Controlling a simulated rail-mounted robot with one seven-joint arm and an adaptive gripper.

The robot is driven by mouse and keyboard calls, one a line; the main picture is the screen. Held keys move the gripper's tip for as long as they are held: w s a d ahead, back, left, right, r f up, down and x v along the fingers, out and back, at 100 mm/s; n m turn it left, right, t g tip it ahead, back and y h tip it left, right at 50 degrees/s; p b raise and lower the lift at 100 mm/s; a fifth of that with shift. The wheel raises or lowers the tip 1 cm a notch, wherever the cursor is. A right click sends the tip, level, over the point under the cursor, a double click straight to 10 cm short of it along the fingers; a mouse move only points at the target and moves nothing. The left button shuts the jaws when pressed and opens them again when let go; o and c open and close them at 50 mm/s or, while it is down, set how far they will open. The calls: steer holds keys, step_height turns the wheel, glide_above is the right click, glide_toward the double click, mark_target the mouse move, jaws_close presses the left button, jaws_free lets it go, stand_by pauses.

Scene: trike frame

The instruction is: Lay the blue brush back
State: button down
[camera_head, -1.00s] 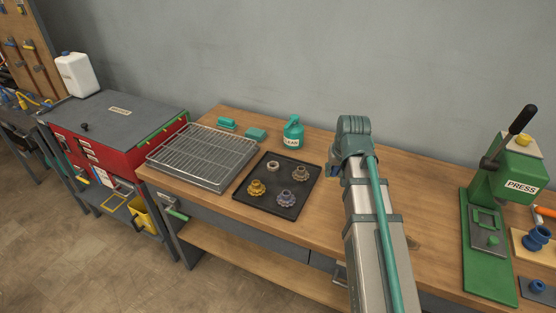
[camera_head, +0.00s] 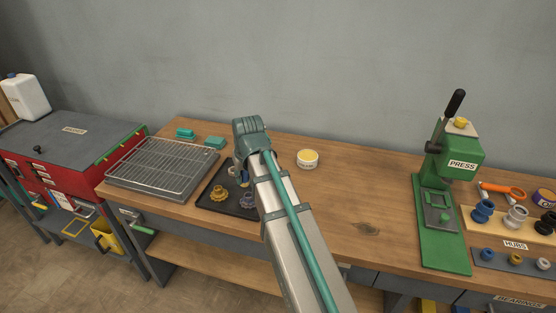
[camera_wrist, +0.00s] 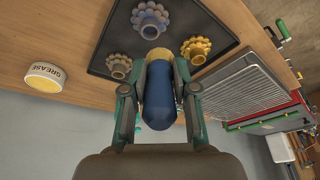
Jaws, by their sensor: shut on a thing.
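My gripper (camera_wrist: 162,84) is shut on the blue brush (camera_wrist: 161,108). The brush shows as a rounded blue body with a tan end between the fingers in the wrist view. In the head view my gripper (camera_head: 240,174) is over the dark tray (camera_head: 211,204), mostly hidden behind my arm, with only a bit of blue showing. The wrist view shows the brush's tan end close to the purple-grey gear (camera_wrist: 151,19); I cannot tell whether they touch.
The tray also holds a yellow gear (camera_wrist: 196,48) and a grey-brown gear (camera_wrist: 118,65). A wire rack (camera_head: 160,165) stands left of it. Two teal items (camera_head: 185,133) lie behind. A grease tin (camera_head: 307,158) stands right, with clear bench before the green press (camera_head: 448,200).

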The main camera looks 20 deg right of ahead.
steer(key=w+d+n+g+b, duration=0.15)
steer(key=w+d+n, duration=0.35)
steer(key=d, duration=1)
steer(key=w+d+n+g+b, duration=0.1)
steer(key=w+d+n+b, duration=0.35)
steer(key=d, duration=0.95)
steer(key=w+a+f+n+p, duration=0.1)
steer(key=w+f+p, duration=0.1)
steer(key=w, duration=0.2)
steer(key=w+a+f+n+p, duration=0.2)
steer(key=w, duration=0.3)
steer(key=w+a+f+n+p, duration=0.1)
steer(key=w+f+p, duration=0.1)
steer(key=w+f, duration=0.1)
steer(key=shift+w+a+f+n+g, duration=0.1)
steer(key=shift+w+a+n+g, duration=0.2)
steer(key=shift+w, duration=0.35)
steer(key=shift+w+a+f+p, duration=0.15)
steer(key=shift+w+f+p, duration=0.25)
steer(key=shift+f, duration=0.15)
steer(key=shift+w+a+f+p, duration=0.15)
steer(key=shift+f+p, duration=0.3)
steer(key=shift+f, duration=1.4)
